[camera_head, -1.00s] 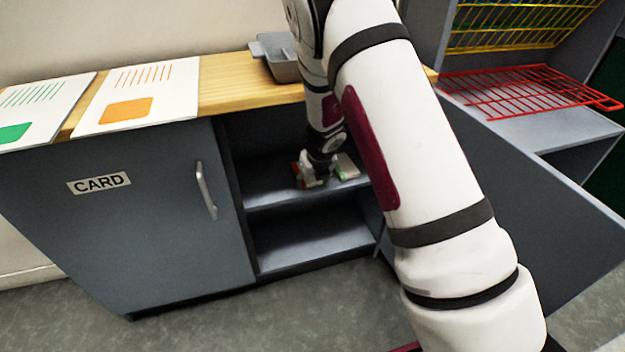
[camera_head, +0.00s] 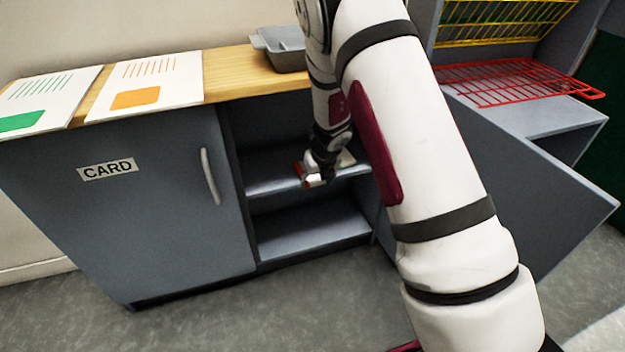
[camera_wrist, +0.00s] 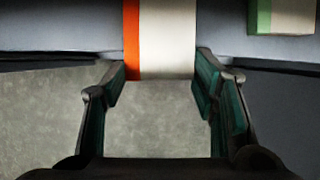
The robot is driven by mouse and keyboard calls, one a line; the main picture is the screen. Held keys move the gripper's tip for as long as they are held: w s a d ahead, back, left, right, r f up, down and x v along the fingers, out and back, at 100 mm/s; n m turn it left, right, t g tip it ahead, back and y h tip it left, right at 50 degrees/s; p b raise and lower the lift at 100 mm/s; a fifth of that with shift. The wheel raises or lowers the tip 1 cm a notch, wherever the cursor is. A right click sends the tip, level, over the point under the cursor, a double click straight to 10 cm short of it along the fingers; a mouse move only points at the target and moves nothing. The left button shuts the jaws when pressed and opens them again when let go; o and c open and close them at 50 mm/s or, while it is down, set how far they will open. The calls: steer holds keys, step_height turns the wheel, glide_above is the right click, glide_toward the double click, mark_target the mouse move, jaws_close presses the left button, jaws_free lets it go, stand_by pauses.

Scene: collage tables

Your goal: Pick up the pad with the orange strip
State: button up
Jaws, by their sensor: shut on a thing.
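The pad with the orange strip (camera_wrist: 165,38) is cream-white with an orange band along its left side in the wrist view. My gripper (camera_wrist: 160,75) is shut on its near end, one finger on each side. In the head view my gripper (camera_head: 318,172) is at the front edge of the upper shelf, and part of the pad (camera_head: 314,181) shows below it. The pad's near end reaches past the shelf edge over the floor. I cannot tell whether it still touches the shelf. A pad with a green strip (camera_wrist: 285,15) lies to its right on the shelf.
The open cabinet has an upper shelf (camera_head: 268,188) and an empty lower shelf (camera_head: 310,232). A door marked CARD (camera_head: 150,200) is to the left. Above, the wooden top (camera_head: 235,75) holds two printed sheets and a grey tray (camera_head: 283,50). A red wire rack (camera_head: 510,82) is at right.

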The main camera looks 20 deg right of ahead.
steer(key=shift+s, duration=0.2)
steer(key=o, duration=1.2)
steer(key=shift+o, duration=0.2)
steer(key=v, duration=1.2)
steer(key=shift+o, duration=0.2)
